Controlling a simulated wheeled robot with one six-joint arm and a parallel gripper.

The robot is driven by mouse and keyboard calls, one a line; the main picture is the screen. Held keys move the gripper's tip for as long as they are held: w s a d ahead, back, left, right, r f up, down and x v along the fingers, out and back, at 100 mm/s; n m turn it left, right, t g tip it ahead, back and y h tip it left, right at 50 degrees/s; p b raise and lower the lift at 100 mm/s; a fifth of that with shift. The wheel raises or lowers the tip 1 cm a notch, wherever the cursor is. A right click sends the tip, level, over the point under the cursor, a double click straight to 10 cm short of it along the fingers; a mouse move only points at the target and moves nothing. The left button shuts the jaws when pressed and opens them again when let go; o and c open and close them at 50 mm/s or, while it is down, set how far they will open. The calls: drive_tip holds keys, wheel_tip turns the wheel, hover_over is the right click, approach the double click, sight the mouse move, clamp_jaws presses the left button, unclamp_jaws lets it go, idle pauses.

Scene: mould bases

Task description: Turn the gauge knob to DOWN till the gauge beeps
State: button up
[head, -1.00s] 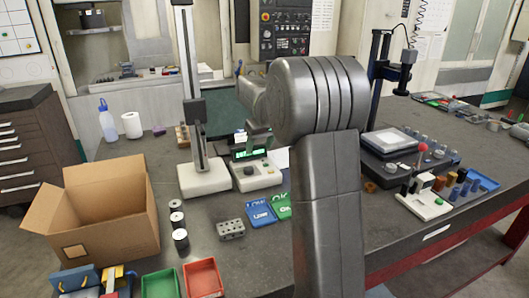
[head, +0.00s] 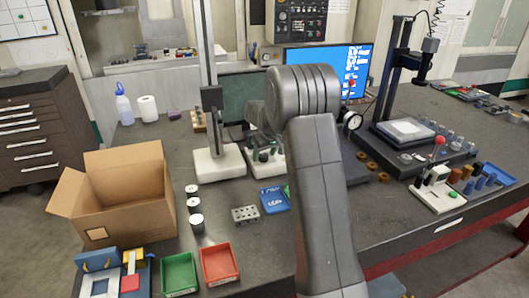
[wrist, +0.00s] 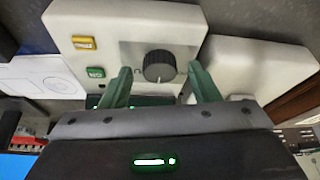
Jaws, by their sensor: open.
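The gauge unit (wrist: 140,25) is a pale box with a dark round knob (wrist: 158,66), a yellow button (wrist: 84,42) and a green button (wrist: 96,72). My gripper (wrist: 160,72) is open, with one green finger on each side of the knob. Gaps show between fingers and knob, so I see no grip on it. In the head view the gauge unit (head: 276,170) is mostly hidden behind my arm, and its display does not show. In the wrist view the display is mostly covered by my gripper, and I cannot read the knob's setting.
A column stand on a pale base (head: 218,165) stands just left of the gauge unit. A metal block with holes (head: 245,214) and a blue tray (head: 274,199) lie in front. An open cardboard box (head: 130,205) is at left, and a monitor (head: 330,68) is behind.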

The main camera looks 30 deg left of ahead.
drive_tip(key=shift+f, duration=0.25)
drive_tip(key=c, duration=1)
